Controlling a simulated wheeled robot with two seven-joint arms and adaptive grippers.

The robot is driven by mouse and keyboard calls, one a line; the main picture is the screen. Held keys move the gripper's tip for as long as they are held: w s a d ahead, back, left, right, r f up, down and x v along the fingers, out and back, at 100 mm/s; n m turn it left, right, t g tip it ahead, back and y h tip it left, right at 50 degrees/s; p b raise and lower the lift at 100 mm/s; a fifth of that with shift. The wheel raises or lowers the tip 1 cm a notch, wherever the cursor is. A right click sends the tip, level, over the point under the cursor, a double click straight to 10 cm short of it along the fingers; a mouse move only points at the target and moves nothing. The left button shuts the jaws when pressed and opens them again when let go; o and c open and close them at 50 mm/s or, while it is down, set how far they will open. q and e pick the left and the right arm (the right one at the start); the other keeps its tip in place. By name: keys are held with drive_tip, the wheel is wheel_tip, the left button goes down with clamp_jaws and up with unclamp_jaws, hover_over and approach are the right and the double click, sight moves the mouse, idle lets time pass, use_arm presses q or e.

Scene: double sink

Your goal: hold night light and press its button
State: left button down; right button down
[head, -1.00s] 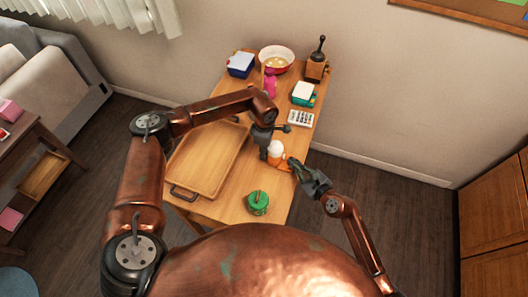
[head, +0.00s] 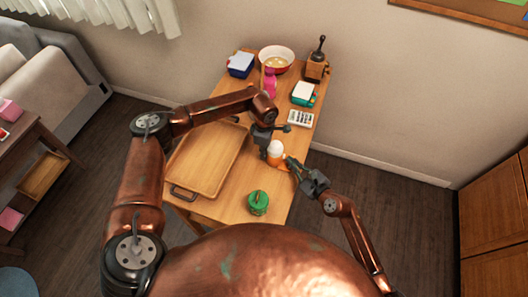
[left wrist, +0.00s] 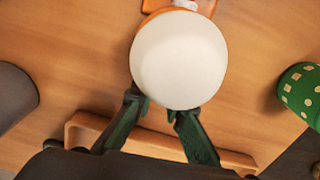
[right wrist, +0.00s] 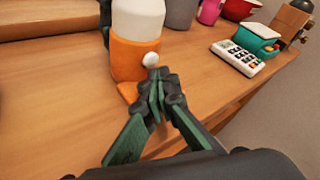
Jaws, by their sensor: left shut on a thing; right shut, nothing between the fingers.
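The night light has a white rounded top (head: 276,147) and an orange body (right wrist: 139,57), and it stands upright on the table. A small round white button (right wrist: 151,60) sticks out from the side of the orange body. My left gripper (left wrist: 160,108) is shut on the night light, its fingers at the body under the white top. My right gripper (right wrist: 158,83) is shut and empty, its fingertips beside the night light just below the button. I cannot tell whether they touch it. The right gripper also shows in the head view (head: 291,163).
A wooden tray (head: 178,193) lies to the left on the table. A green patterned container (head: 258,202) stands near the front edge. A calculator (right wrist: 238,57), a teal box, a grinder, a pink item and a red bowl (head: 276,58) stand farther back.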

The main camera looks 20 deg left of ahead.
drive_tip(key=shift+a, duration=0.1)
idle(0.5)
drive_tip(key=shift+a, duration=0.35)
idle(0.3)
drive_tip(key=shift+d, duration=0.45)
drive_tip(key=d, duration=0.6)
idle(0.5)
